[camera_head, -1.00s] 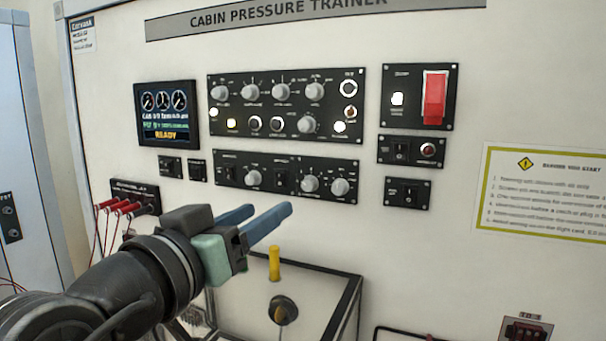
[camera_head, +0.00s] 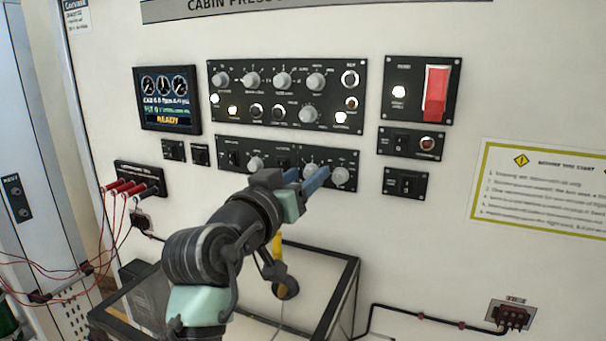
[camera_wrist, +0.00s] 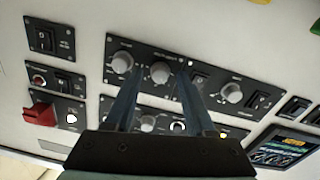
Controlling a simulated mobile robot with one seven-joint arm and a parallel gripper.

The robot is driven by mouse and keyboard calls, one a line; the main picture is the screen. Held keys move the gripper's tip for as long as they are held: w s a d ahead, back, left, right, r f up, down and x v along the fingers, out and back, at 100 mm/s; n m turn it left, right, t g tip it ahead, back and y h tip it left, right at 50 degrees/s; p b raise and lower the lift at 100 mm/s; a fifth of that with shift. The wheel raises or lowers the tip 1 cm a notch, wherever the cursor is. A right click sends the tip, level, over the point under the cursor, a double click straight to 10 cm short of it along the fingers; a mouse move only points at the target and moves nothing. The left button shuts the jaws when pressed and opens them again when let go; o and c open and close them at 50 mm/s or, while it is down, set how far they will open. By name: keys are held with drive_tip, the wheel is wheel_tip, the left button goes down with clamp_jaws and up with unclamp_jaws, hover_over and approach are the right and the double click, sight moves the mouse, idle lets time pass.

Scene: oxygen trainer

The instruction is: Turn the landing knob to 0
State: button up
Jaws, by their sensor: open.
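The lower black control panel (camera_head: 232,145) carries several switches and grey knobs. My gripper (camera_head: 308,174) is open in front of its right half. In the wrist view, which sees the panel upside down, a round grey knob (camera_wrist: 160,72) shows between the two blue fingers of my gripper (camera_wrist: 158,78). I cannot tell whether the fingers touch it. Another grey knob (camera_wrist: 122,59) is just left of the fingers there, and a third knob (camera_wrist: 231,92) is to their right. The labels are too small to read, so I cannot tell which knob is landing or its setting.
The upper panel (camera_head: 290,98) with more knobs and lit lamps is just above. A display (camera_head: 167,99) reads READY. A red switch cover (camera_head: 436,93) is at the right. Red plugs and cables (camera_head: 125,187) hang at the left. A black-edged box (camera_head: 345,290) stands below.

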drive_tip(key=shift+c, duration=0.2)
clamp_jaws()
drive_tip(key=shift+n, duration=0.4)
drive_tip(key=n+p, duration=0.1)
drive_tip(key=n, duration=0.2)
drive_tip(key=shift+n, duration=0.4)
drive_tip(key=shift+f+n+p, duration=0.1)
drive_tip(key=shift+n+p, duration=0.95)
drive_tip(key=shift+n, duration=1.15)
drive_tip(key=shift+o, duration=0.2)
unclamp_jaws()
